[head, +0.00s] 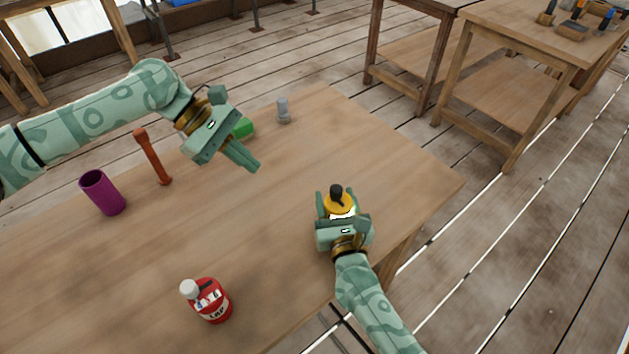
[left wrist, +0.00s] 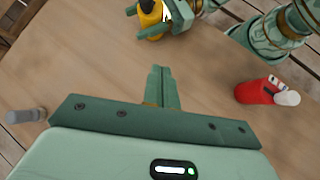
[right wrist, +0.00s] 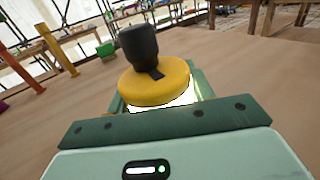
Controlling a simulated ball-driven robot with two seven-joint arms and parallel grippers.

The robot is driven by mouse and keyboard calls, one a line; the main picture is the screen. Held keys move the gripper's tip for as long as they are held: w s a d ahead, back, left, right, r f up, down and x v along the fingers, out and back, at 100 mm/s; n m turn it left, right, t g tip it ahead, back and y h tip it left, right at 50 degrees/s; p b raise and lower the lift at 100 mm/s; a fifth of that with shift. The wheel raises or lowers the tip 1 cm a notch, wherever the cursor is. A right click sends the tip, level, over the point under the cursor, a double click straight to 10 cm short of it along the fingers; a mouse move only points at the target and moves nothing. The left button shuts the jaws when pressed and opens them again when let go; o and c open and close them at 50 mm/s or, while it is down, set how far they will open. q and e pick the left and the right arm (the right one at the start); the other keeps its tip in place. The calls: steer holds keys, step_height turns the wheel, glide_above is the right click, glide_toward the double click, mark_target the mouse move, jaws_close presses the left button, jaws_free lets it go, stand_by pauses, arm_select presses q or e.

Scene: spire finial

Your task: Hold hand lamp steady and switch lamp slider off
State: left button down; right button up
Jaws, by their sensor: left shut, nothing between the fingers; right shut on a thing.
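The hand lamp has a yellow round head with a black knob or handle on top. In the head view the lamp (head: 338,205) is upright near the table's right front edge. My right gripper (head: 341,214) is shut on it, fingers on either side. In the right wrist view the lamp (right wrist: 155,82) shows a bright glow under its yellow cap and a small dark tab, possibly the slider (right wrist: 157,73). My left gripper (head: 252,163) is shut and empty, above the table, up and left of the lamp. In the left wrist view its fingers (left wrist: 161,84) are together, apart from the lamp (left wrist: 150,15).
A red bottle with a white cap (head: 211,300) stands at the front. A purple cup (head: 102,193), an orange post (head: 153,157), a green block (head: 243,128) and a grey piece (head: 283,111) stand on the left and far side. The table's middle is clear.

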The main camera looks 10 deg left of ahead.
arm_select(q)
steer(key=n, duration=0.2)
steer(key=w+d+r+n, duration=0.1)
steer(key=n, duration=0.1)
steer(key=shift+d+t+h, duration=0.2)
steer(key=shift+t+h, duration=0.1)
steer(key=shift+h, duration=0.1)
glide_toward(330, 193)
steer(key=d+f, duration=0.2)
steer(key=f, duration=0.1)
steer(key=d+f, duration=0.1)
steer(key=f, duration=0.1)
steer(key=shift+w+d, duration=0.2)
steer(key=shift+d, duration=0.4)
